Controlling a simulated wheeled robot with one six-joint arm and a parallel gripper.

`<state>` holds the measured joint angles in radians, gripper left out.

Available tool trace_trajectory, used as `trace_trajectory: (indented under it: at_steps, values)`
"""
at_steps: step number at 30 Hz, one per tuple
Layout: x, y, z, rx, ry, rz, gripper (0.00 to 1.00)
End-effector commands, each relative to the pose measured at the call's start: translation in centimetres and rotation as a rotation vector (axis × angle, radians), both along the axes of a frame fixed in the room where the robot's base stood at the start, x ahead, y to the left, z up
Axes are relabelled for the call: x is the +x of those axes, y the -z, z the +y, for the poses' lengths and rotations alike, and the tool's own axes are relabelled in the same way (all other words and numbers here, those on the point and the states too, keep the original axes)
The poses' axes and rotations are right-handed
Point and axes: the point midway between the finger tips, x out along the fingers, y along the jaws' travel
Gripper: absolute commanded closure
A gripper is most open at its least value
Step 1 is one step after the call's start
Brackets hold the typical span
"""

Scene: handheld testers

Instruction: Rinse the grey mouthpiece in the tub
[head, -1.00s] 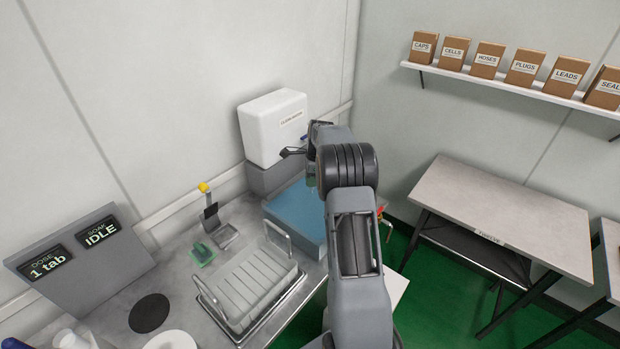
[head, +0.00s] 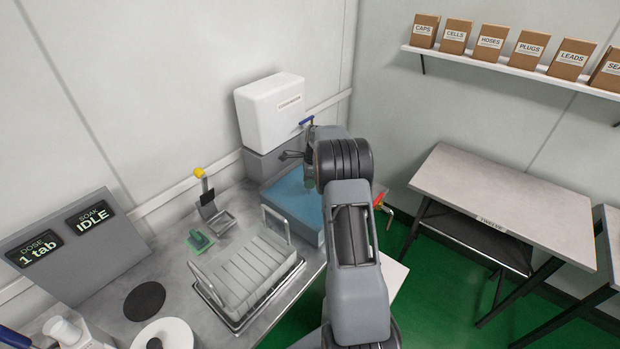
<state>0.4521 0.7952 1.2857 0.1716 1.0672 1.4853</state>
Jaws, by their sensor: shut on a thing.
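The tub (head: 283,203), filled blue to near its rim, stands at the back right of the counter in the head view. My gripper (head: 299,168) is over the tub's back part, mostly hidden behind my thick dark wrist. A dark piece sticks out to the left of the wrist. A small greenish piece shows just below it, over the blue. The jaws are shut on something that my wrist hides. I cannot make out the grey mouthpiece, nor whether anything held touches the water.
A white clean water tank (head: 270,110) with a blue tap handle (head: 306,121) stands behind the tub. A red-handled tap (head: 379,201) is at its right. A slotted rack (head: 245,275), a green piece (head: 199,242) and a yellow-topped stand (head: 207,200) are to the left.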

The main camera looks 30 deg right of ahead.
Motion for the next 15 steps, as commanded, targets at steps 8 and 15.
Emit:
trace_trajectory:
  at_steps: [8,15]
  values:
    - [0.0,3.2,0.0,0.001,0.000,0.002,1.00]
    - [0.0,5.0,0.0,0.000,0.000,0.001,1.00]
